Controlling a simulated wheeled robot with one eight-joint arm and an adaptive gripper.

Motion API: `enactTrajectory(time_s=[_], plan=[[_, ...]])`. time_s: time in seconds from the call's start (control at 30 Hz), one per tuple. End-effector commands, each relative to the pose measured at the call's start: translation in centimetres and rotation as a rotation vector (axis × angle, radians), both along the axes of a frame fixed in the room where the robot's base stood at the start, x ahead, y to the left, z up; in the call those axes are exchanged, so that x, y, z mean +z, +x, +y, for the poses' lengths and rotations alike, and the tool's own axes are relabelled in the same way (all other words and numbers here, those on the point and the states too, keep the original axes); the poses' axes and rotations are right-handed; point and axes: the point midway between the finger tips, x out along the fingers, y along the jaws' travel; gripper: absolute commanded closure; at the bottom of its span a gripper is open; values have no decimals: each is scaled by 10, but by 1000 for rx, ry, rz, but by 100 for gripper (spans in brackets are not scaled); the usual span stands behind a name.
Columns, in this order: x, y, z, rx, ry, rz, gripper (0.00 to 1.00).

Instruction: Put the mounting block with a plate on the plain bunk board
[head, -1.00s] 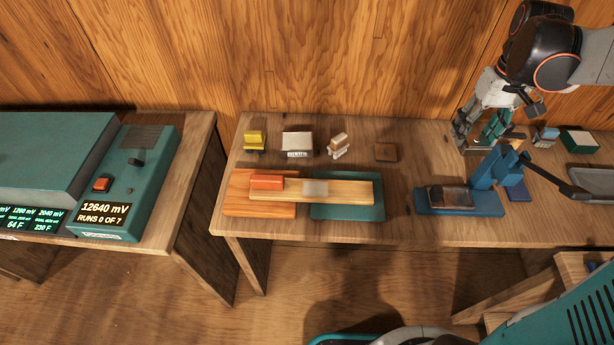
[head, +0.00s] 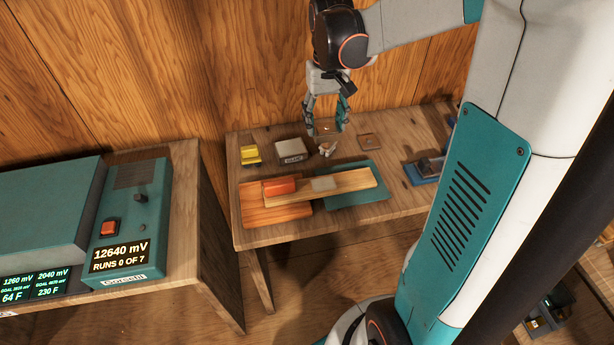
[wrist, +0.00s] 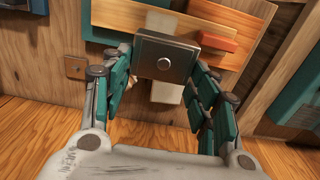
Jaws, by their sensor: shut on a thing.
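My gripper (head: 327,116) is shut on the mounting block with a plate (wrist: 165,60), a dark block with a grey metal face and a round stud. It holds the block in the air above the back of the bench; the block is mostly hidden by the fingers in the head view. A long pale wooden board (head: 350,182), seemingly the plain bunk board, lies in front of the gripper across an orange-brown board and a teal one. A grey patch (head: 324,184) shows near its middle, and a red block (head: 279,187) at its left end. The pale board also shows in the wrist view (wrist: 112,14).
A yellow item (head: 250,154), a grey box (head: 291,150), a small white item (head: 326,149) and a brown square (head: 370,142) stand along the back. A blue fixture (head: 422,170) is at right. A teal instrument (head: 125,225) stands on the left table, across a gap.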

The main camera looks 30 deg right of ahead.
Motion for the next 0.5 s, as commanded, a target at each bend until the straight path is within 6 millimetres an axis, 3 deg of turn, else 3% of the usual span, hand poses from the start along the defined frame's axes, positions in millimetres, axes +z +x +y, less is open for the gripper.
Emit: enactTrajectory(time_s=[0.5], plan=[[-124,1,0,1,0,0,72]])
